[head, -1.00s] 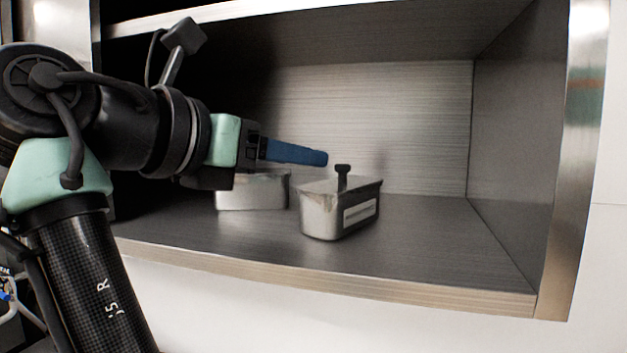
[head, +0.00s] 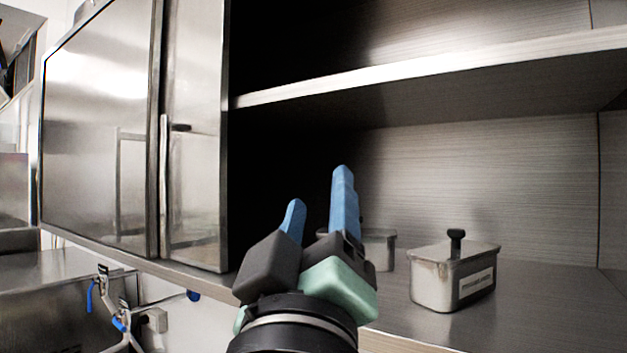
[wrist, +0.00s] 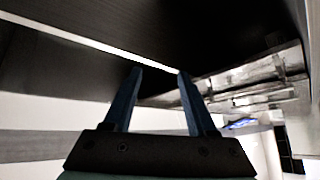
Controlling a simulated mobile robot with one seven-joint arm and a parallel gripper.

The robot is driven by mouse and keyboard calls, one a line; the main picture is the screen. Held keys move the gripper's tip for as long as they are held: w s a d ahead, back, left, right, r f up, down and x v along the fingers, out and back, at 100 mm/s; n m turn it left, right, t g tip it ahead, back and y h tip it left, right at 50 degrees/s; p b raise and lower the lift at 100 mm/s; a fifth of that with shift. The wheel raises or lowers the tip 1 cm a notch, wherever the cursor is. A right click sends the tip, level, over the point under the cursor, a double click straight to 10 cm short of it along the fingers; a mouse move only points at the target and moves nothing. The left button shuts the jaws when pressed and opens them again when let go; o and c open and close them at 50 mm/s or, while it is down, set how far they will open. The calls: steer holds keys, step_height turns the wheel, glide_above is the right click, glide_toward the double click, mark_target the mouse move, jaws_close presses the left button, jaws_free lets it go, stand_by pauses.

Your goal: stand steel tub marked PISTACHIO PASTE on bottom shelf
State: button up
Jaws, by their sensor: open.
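A steel tub (head: 434,284) with a lid and black knob stands upright on the bottom shelf (head: 540,315) in the head view. Its front label is too small to read with certainty. A second steel tub (head: 381,252) stands behind and left of it, partly hidden by my gripper. My gripper (head: 318,190) is open and empty, its two blue fingers pointing up and apart, left of the front tub and clear of it. In the wrist view, the open fingers (wrist: 158,72) have nothing between them, and no tub shows.
An upper shelf (head: 430,75) runs above the tubs. A closed steel door (head: 195,150) stands left of the open compartment. A sink counter with blue-handled taps (head: 105,290) is at lower left. Bare shelf lies right of the front tub.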

steer(key=s+r+m+t+y, duration=0.2)
steer(key=s+m, duration=0.4)
steer(key=s, duration=0.3)
steer(key=shift+a+m+t+y, duration=0.2)
steer(key=shift+m+t+y, duration=0.1)
steer(key=shift+t, duration=0.5)
step_height(320, 180, down, 11)
steer(key=b, duration=1.1)
steer(key=shift+r, duration=0.1)
steer(key=shift+c, duration=0.6)
steer(key=shift+a, duration=0.15)
